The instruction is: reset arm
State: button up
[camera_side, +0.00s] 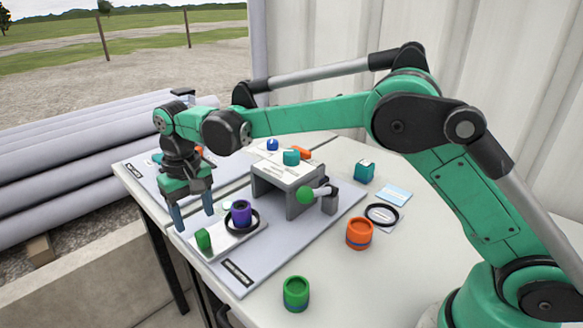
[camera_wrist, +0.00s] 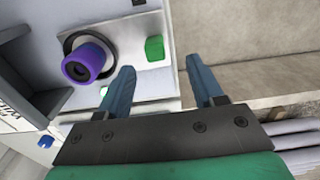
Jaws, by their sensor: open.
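My gripper (camera_side: 193,215) hangs near the table's left front edge with its fingers pointing down, open and empty. In the wrist view its two blue-grey fingers (camera_wrist: 167,80) are spread apart with nothing between them.
A grey raised fixture (camera_side: 302,205) carries teal, blue and orange pieces, with a green ball handle (camera_side: 305,195) beside it. An orange cylinder (camera_side: 359,233), a green cylinder (camera_side: 296,293), a black ring (camera_side: 382,214) and a teal box (camera_side: 364,171) stand on the white table. Grey pipes (camera_side: 60,150) lie beyond the table.

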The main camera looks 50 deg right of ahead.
jog(key=s+d+r+t, duration=0.2)
jog(key=s+d+r, duration=0.1)
jog(key=d+r, duration=0.15)
jog(key=s+d+t, duration=0.5)
jog(key=s+d, duration=0.3)
jog(key=s, duration=0.5)
jog(key=shift+s+d+r, duration=0.3)
jog(key=shift+s+r, duration=0.1)
jog(key=shift+r, duration=0.05)
